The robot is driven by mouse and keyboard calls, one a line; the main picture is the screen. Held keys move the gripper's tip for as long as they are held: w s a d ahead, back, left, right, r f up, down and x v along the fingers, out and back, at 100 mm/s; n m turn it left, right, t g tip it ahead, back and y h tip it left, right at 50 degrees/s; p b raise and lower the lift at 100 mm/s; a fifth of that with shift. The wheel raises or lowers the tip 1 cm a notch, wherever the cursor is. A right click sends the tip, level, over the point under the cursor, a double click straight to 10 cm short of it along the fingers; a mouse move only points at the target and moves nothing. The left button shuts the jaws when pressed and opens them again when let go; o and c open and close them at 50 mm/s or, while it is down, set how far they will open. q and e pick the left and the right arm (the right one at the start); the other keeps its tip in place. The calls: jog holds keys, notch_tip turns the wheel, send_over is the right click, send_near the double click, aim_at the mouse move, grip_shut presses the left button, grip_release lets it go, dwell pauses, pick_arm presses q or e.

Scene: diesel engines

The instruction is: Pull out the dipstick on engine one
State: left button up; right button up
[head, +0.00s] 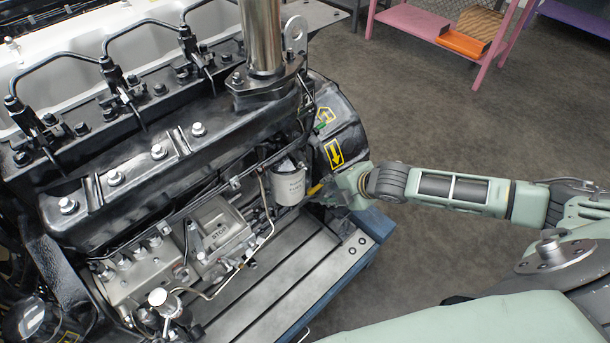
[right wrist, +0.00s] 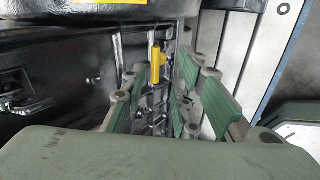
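The dipstick's yellow handle (head: 315,189) sticks out at the side of the black engine (head: 165,130), beside a white filter canister. In the right wrist view the yellow handle (right wrist: 157,62) stands upright just beyond the gap between my fingertips. My right gripper (head: 335,192) is right beside the handle in the head view. In the right wrist view its fingers (right wrist: 158,88) are spread apart with nothing between their green pads. The dipstick's lower part is hard to make out. My left gripper is not in view.
The white filter canister (head: 288,183) sits just left of the handle. A black housing with a yellow arrow label (head: 334,153) is above it. The engine stand (head: 325,262) runs below. A pink bench (head: 410,20) stands behind; the grey floor between is clear.

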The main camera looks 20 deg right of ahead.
aim_at(316, 189)
jog(key=shift+w+a+f+n, duration=0.5)
jog(key=shift+w+a+f, duration=0.5)
jog(key=shift+w, duration=0.15)
jog(key=shift+x, duration=1.15)
jog(key=shift+d, duration=0.1)
jog(key=shift+c, duration=0.4)
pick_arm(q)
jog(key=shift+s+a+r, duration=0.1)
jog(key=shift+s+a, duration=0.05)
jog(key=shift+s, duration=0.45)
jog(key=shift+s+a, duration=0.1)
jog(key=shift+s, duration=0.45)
pick_arm(e)
grip_shut()
